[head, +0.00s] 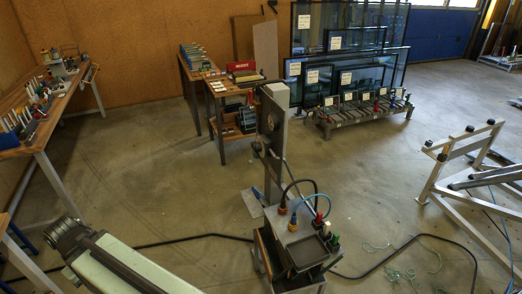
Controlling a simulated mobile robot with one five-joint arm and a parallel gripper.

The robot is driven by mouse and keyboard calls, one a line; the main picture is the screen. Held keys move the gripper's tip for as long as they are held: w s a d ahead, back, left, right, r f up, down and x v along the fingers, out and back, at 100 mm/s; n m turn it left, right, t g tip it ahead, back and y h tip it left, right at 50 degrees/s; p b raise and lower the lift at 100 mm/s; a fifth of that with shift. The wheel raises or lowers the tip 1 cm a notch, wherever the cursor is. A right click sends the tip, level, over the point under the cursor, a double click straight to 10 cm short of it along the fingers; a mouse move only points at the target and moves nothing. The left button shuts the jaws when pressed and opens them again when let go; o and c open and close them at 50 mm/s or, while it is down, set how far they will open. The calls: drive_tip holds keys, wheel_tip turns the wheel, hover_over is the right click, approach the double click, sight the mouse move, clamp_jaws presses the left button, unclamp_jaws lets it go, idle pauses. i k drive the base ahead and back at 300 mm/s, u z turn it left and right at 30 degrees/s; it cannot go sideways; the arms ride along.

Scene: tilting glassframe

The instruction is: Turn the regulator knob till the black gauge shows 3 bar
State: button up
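A grey upright post (285,150) with a dark upper part stands in the middle of the head view. A small round fitting (270,121) shows on its dark face and may be the black gauge; it is too small to read. I cannot make out the regulator knob for certain. My gripper is not in view.
A black cable (205,236) crosses the floor. Green cord (405,273) lies tangled at lower right. A grey frame (450,165) stands at right. Workbenches (42,145) stand at left, and framed panes (345,85) lean at the back. Floor left of the post is mostly open.

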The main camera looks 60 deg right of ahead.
sight(257, 148)
drive_tip(key=z, duration=0.35)
drive_tip(key=i, duration=1)
drive_tip(key=u, duration=0.1)
